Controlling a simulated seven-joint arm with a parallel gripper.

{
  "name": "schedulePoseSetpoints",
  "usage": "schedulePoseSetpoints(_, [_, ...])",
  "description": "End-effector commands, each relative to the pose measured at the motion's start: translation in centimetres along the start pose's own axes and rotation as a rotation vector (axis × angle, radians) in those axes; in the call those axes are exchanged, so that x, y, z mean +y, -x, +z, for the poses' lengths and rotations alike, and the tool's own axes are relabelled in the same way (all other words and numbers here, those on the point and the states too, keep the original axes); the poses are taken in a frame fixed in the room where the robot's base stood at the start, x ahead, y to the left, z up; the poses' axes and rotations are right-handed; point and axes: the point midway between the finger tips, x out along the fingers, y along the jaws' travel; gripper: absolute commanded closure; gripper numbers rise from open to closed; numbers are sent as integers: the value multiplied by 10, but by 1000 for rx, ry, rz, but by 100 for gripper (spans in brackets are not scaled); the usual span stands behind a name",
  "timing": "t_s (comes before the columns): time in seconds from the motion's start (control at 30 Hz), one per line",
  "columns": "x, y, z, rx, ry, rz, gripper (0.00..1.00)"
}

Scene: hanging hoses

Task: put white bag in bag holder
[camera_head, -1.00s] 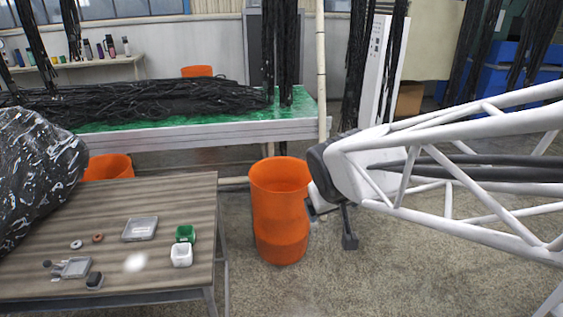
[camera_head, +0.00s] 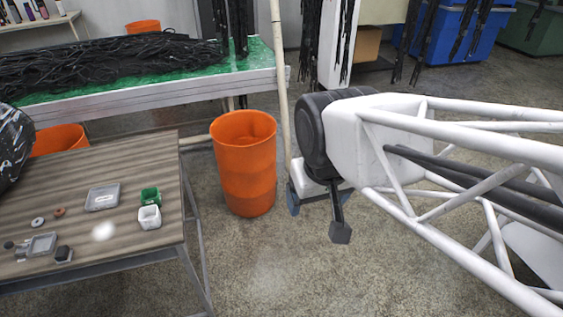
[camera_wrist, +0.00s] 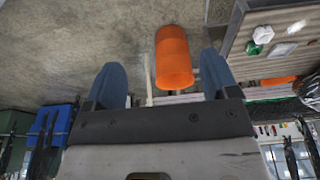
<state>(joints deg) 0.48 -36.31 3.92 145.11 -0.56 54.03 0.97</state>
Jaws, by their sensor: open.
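A small, soft-edged white lump (camera_head: 103,231), perhaps the white bag, lies on the wooden table at left; it also shows in the wrist view (camera_wrist: 296,27). Behind it to the right stand a small open white container (camera_head: 149,217) and a green one (camera_head: 150,195). A grey tray (camera_head: 102,197) lies behind the lump. I cannot tell which of these is the bag holder. My gripper (camera_head: 318,197) hangs in free air right of the table and the orange bin. In the wrist view its two blue fingers (camera_wrist: 161,62) are wide apart with nothing between them.
An orange bin (camera_head: 246,165) stands on the floor between the table (camera_head: 150,262) and my gripper. A pale upright pole (camera_head: 280,90) rises behind it. A green-topped bench (camera_head: 100,85) with black hoses is behind. The floor in front is clear.

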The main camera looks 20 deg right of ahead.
Motion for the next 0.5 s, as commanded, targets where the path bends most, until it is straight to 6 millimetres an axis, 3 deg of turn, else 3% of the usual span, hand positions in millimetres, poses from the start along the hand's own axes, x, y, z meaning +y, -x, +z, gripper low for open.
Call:
schedulePoseSetpoints(0.33, [0,0,-2,0,4,0,21])
schedulePoseSetpoints(0.5, [-4,-1,-12,-4,35,-3,21])
